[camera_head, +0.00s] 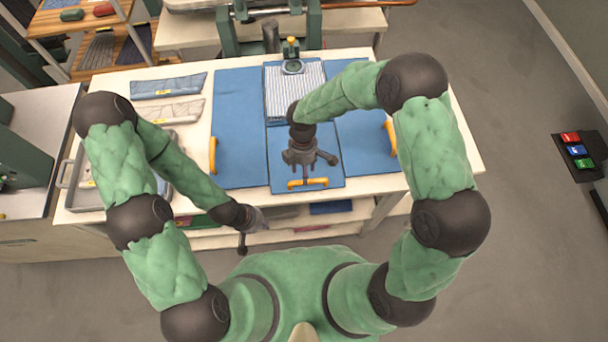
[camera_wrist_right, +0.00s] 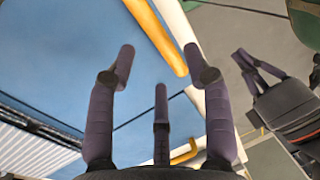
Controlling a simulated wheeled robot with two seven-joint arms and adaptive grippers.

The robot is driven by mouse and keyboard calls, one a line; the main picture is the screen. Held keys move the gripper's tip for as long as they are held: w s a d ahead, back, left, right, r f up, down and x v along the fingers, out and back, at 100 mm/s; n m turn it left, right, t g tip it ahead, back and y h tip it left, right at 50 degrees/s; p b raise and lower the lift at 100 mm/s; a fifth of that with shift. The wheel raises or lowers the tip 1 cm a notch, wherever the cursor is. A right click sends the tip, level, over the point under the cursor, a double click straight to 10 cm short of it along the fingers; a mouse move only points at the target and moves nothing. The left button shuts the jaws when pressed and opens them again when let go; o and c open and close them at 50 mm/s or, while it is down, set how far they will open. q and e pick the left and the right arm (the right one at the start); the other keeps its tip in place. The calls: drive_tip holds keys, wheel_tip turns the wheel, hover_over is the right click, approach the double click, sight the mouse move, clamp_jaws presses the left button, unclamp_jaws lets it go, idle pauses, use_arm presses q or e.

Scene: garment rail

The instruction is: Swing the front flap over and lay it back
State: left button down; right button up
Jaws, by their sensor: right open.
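The blue folding board (camera_head: 237,130) lies flat on the table, with a yellow handle on its left panel, right panel and front flap. The front flap (camera_head: 285,165) lies flat, its yellow handle (camera_head: 308,183) at the table's front edge; this handle also shows in the right wrist view (camera_wrist_right: 158,38). A striped garment (camera_head: 285,95) lies on the middle panel behind it, partly hidden by my right arm. My right gripper (camera_head: 312,157) is open and empty above the front flap, near the handle. My left gripper (camera_head: 262,222) is open and empty in front of the table edge.
Two folded garments (camera_head: 168,86) lie at the table's back left. A grey tray (camera_head: 85,188) stands at the left end. A stand with a yellow top (camera_head: 291,47) is at the back edge. A lower shelf (camera_head: 270,237) holds folded cloths.

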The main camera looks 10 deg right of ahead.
drive_tip(key=shift+s+f, duration=0.2)
drive_tip(key=shift+f, duration=0.65)
drive_tip(key=shift+s+f, duration=0.15)
drive_tip(key=shift+f, duration=0.65)
clamp_jaws()
